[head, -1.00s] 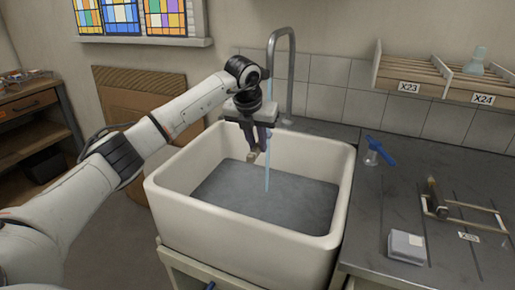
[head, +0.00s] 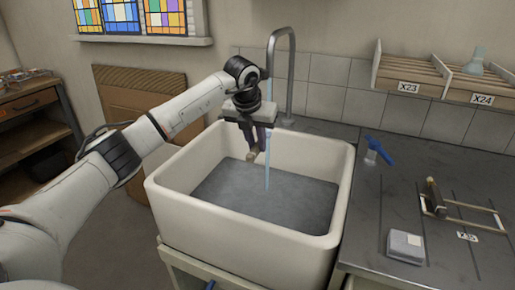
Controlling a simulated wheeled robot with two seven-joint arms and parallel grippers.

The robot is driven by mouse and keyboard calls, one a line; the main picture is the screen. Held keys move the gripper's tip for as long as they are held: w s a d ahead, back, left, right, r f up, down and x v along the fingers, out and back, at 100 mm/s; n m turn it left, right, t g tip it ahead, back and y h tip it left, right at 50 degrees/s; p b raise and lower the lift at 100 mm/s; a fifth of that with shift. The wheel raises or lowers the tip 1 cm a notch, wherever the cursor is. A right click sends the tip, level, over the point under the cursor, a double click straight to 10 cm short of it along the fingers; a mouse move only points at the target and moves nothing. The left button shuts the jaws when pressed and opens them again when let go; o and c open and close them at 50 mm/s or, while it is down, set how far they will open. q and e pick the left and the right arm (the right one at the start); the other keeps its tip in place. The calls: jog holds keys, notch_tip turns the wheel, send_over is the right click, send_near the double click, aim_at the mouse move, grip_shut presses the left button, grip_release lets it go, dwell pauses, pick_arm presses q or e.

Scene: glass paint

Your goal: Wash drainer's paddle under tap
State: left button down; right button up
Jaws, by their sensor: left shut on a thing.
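My left gripper (head: 254,135) hangs over the large white sink (head: 245,228) and is shut on the small brownish paddle (head: 252,156), which points down between the fingers. The gripper hides most of the paddle. The tall grey tap (head: 290,80) stands at the back of the sink. A thin blue stream of water (head: 267,172) runs down just right of the paddle, close to the fingers; I cannot tell whether it touches the paddle. My right gripper is out of view.
On the grey counter to the right are a blue-handled item (head: 379,151), a wooden rack (head: 466,222) with a dark-handled tool (head: 434,194), and a small grey box (head: 405,246). Wooden bins labelled X23 (head: 409,75) and X24 (head: 483,88) are on the wall above.

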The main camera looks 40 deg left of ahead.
pick_arm(q)
jog(key=shift+d, duration=0.1)
jog(key=s+d, duration=0.4)
jog(key=d, duration=0.2)
jog(key=shift+s+b, duration=0.3)
jog(key=shift+s, duration=0.1)
jog(key=shift+d+r, duration=0.1)
jog(key=shift+d, duration=0.05)
dwell(1.2)
jog(key=s+d+r+p, duration=0.2)
jog(key=s+d+r, duration=0.1)
jog(key=d+r, duration=0.1)
dwell(0.5)
jog(key=shift+a+f, duration=0.1)
